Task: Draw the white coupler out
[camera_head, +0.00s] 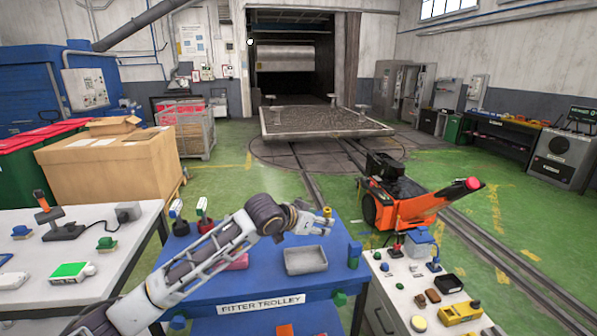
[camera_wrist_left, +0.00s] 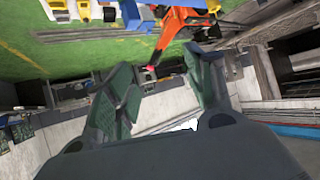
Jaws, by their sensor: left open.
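My left gripper (camera_head: 318,222) is open and empty above the back right part of the blue fitter trolley (camera_head: 205,297), near a grey tray (camera_head: 306,260). Its two fingers stand apart in the left wrist view (camera_wrist_left: 158,62), with nothing between them. I cannot make out the white coupler for certain. My right gripper is not in view.
The right white bench (camera_head: 400,318) holds several small parts, including a yellow one (camera_head: 460,312). Cardboard boxes (camera_head: 110,165) are at the left. Green floor (camera_head: 280,185) is open behind the trolley.

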